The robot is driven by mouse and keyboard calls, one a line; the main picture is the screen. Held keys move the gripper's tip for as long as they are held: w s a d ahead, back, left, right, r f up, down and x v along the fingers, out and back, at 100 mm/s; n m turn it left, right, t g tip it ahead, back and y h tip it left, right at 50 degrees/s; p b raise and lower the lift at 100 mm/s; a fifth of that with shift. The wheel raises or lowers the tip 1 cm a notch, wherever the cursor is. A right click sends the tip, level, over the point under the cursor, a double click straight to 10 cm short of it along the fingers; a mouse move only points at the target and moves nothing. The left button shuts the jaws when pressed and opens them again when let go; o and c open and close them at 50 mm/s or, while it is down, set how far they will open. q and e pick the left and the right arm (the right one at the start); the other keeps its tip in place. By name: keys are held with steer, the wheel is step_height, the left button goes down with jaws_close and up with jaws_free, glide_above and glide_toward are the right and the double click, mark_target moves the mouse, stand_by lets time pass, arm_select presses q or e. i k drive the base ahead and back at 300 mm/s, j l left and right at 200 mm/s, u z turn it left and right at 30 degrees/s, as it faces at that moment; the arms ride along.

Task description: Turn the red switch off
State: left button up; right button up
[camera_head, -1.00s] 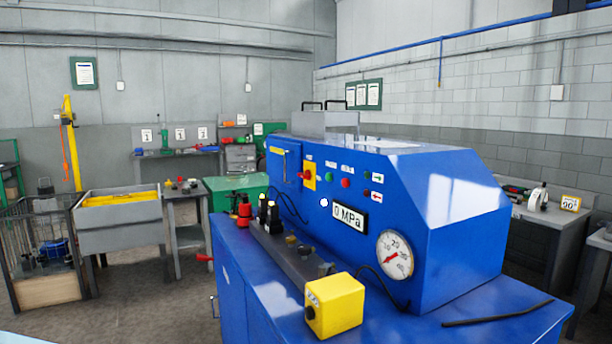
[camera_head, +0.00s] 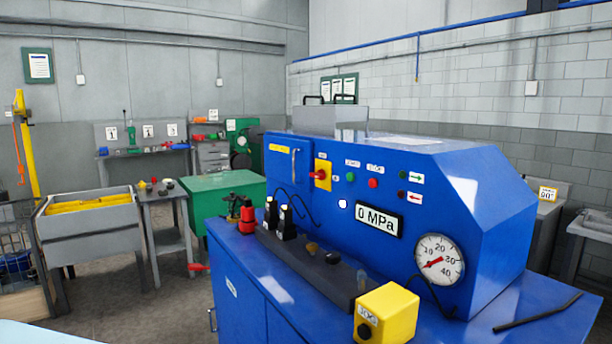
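The red switch (camera_head: 319,174) is a red rotary knob on a yellow plate. It is on the front panel of the blue machine (camera_head: 470,215), left of the small indicator buttons. Its exact knob angle is too small to tell. The display (camera_head: 379,221) on the panel reads 0 MPa, and the round gauge (camera_head: 439,261) has a red needle near its low end. Neither of my grippers shows in the head view.
A yellow box with a black button (camera_head: 386,312) sits on the machine's front ledge, beside a dark rail (camera_head: 310,262). A black rod (camera_head: 538,312) lies on the right of the blue top.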

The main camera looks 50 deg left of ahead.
mark_target(320, 175)
steer(key=k+j, duration=0.1)
steer(key=j, duration=0.25)
steer(key=k+j, duration=0.1)
steer(key=j, duration=0.2)
steer(key=k+j, duration=0.15)
steer(key=j, duration=0.2)
steer(key=k+j, duration=0.1)
steer(key=j, duration=0.25)
steer(key=k+j, duration=0.1)
steer(key=j, duration=0.25)
steer(key=z, duration=0.05)
